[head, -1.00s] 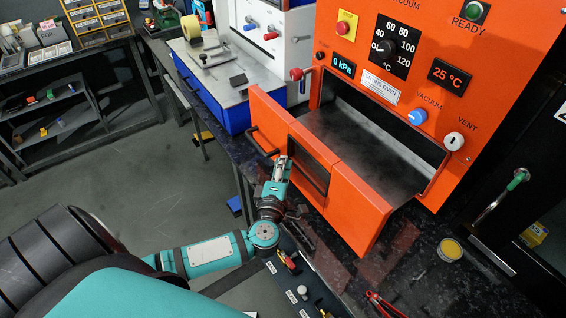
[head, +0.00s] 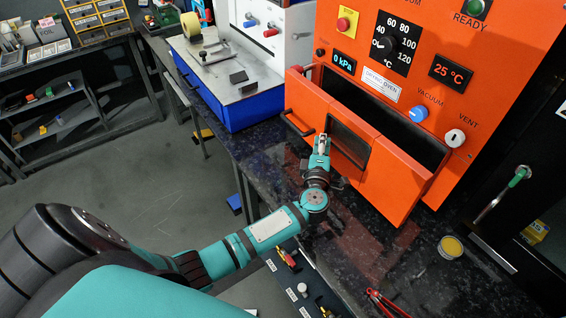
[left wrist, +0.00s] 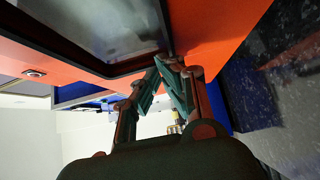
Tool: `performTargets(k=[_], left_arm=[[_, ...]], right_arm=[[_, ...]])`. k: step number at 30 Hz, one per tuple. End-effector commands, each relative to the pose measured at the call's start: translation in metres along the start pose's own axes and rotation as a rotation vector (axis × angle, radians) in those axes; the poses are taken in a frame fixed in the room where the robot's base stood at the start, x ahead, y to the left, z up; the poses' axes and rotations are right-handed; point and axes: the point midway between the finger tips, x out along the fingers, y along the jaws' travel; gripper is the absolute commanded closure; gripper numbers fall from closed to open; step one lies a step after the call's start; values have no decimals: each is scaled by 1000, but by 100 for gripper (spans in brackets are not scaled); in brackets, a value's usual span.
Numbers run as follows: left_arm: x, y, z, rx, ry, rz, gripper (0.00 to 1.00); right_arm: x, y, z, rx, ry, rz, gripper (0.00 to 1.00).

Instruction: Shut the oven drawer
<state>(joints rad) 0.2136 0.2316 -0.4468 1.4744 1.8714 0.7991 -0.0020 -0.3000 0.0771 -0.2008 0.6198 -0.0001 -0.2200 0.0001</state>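The orange oven drawer (head: 398,182) stands partly out of the drying oven (head: 405,75), with a dark gap at its top. Its front has a dark window (head: 349,141) and a bar handle (head: 298,124) at the left. My left gripper (head: 323,139) is at the drawer front, beside the window, with its tips against or very near it. In the left wrist view the fingertips (left wrist: 167,63) come together at the window's edge, with nothing between them. The orange front (left wrist: 220,30) fills the top of that view. My right gripper is not in view.
A blue-based bench machine (head: 235,108) stands left of the oven. The dark speckled counter (head: 272,160) is clear below the drawer. A small yellow tin (head: 451,247) and red-handled pliers (head: 383,302) lie on the right.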

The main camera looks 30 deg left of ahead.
Motion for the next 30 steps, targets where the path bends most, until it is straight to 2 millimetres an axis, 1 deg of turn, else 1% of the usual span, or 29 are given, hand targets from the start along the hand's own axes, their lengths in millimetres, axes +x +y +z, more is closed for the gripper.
performTargets(k=[1,6,12,18,30], left_arm=[[12,-2,13,-6,0,2,100],[42,-3,43,-3,0,1,100],[66,-3,66,-1,0,1,100],[75,-2,75,1,-1,0,100],[77,2,77,-1,-3,5,100]], right_arm=[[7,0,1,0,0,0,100],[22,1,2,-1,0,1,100],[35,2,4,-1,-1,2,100],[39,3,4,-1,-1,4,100],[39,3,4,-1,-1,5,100]])
